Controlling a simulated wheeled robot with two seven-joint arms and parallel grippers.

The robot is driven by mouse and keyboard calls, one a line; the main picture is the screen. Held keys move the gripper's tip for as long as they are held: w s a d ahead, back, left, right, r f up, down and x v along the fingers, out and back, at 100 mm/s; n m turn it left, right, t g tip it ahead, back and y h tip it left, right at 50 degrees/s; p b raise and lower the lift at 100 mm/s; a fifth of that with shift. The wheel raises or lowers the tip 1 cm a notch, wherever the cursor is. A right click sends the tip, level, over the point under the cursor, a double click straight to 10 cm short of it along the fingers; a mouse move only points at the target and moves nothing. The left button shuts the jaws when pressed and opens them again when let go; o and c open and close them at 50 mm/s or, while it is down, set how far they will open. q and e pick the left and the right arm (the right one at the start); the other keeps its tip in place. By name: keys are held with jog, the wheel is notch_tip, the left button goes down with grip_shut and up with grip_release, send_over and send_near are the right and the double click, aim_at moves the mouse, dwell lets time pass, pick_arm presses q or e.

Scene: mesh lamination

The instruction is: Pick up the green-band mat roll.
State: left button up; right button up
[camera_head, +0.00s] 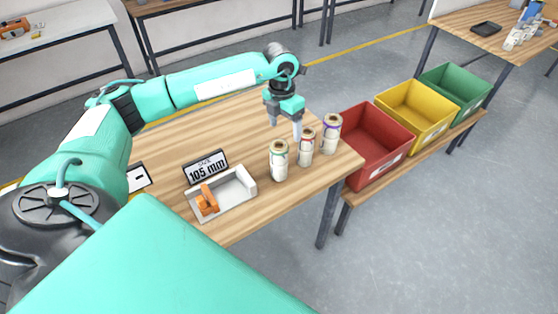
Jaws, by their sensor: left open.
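The green-band mat roll (279,162) stands upright on the wooden table (240,130), the left and nearest of three pale rolls in a row. A red-band roll (306,150) stands beside it to the right, and a purple-band roll (332,134) stands at the right end. My left gripper (285,128) is open with its fingers pointing down. It is behind and above the green-band roll in the picture, and nothing shows between its fingers. I cannot tell its exact gap to the rolls. My right gripper is not in view.
A sign reading 105 mm (206,168) stands behind a white tray fixture (233,196) with an orange part (207,200). Red (374,147), yellow (415,115) and green (455,92) bins stand on a low bench to the right. The table's back middle is clear.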

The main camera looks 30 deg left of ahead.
aim_at(279, 144)
pick_arm(q)
jog(key=shift+a+r+y, duration=0.25)
jog(key=shift+a+y, duration=0.15)
jog(key=shift+a, duration=0.5)
jog(key=shift+a+f, duration=0.25)
notch_tip(279, 144, down, 8)
jog(key=p, duration=0.2)
jog(key=shift+r+p, duration=0.15)
jog(key=shift+p, duration=0.25)
jog(key=shift+d+f+p, duration=0.2)
jog(key=shift+f+p, duration=0.25)
jog(key=shift+p, duration=0.05)
notch_tip(279, 144, down, 4)
jog(key=shift+d+f+p, duration=0.1)
jog(key=shift+p, duration=0.95)
jog(key=shift+f, duration=0.15)
jog(key=c, duration=1.2)
